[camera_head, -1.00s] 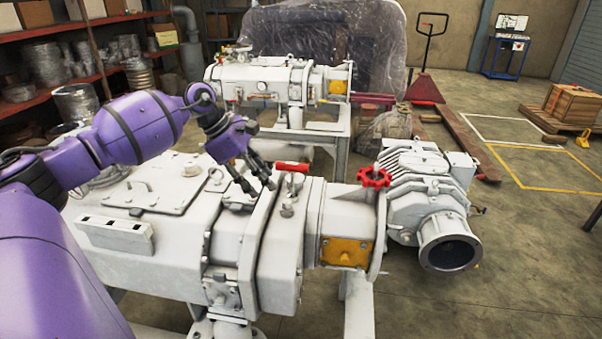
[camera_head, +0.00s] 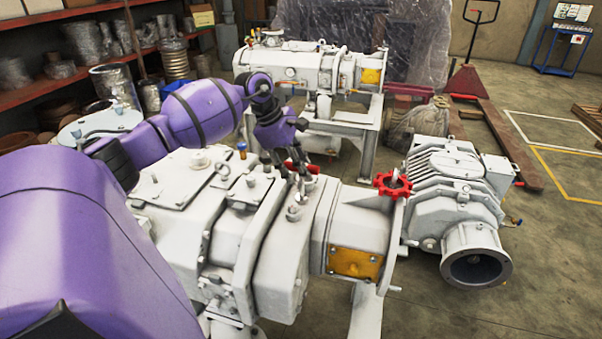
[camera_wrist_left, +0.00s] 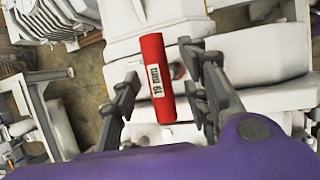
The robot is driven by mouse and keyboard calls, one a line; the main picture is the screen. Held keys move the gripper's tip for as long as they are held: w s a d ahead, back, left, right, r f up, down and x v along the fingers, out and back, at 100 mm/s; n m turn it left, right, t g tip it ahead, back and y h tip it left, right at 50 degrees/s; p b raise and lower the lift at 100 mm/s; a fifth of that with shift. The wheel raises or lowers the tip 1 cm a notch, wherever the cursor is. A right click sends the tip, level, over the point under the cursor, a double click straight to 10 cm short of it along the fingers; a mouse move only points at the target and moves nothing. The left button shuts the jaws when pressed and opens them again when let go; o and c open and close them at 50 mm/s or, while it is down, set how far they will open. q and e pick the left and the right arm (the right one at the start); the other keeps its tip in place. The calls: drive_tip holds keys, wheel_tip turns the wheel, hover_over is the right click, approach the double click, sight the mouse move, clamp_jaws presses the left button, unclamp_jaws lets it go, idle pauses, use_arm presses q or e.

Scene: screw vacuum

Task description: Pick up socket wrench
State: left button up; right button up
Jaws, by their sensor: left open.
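The socket wrench (camera_wrist_left: 157,78) has a red handle with a white "19 mm" label. In the left wrist view it lies between the two spread fingers of my left gripper (camera_wrist_left: 165,82), with gaps on both sides. In the head view my left gripper (camera_head: 288,168) is over the top of the white vacuum pump, at the red wrench handle (camera_head: 308,168), which its fingers partly hide. The gripper is open and holds nothing. My right gripper is out of view.
The near white pump (camera_head: 180,225) has a red handwheel (camera_head: 392,184) and a yellow plate (camera_head: 354,262) to the right of the wrench. A grey motor (camera_head: 455,195) stands beyond. A second pump (camera_head: 310,70) is behind, and shelves (camera_head: 80,45) stand at the back left.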

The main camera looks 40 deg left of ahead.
use_arm(q)
drive_tip(key=shift+w+d+f, duration=0.15)
drive_tip(key=shift+w+f, duration=0.15)
drive_tip(key=shift+f, duration=0.3)
clamp_jaws()
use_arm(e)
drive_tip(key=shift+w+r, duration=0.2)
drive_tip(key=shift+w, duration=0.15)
use_arm(q)
drive_tip(key=shift+r, duration=0.1)
drive_tip(key=shift+r, duration=0.5)
drive_tip(key=shift+s+r, duration=0.2)
drive_tip(key=shift+r, duration=1)
drive_tip(key=s+d+r+p, duration=0.2)
drive_tip(key=s+d+r, duration=0.4)
drive_tip(key=s+r, duration=0.3)
drive_tip(key=shift+s+r, duration=0.2)
drive_tip(key=shift+s, duration=1.45)
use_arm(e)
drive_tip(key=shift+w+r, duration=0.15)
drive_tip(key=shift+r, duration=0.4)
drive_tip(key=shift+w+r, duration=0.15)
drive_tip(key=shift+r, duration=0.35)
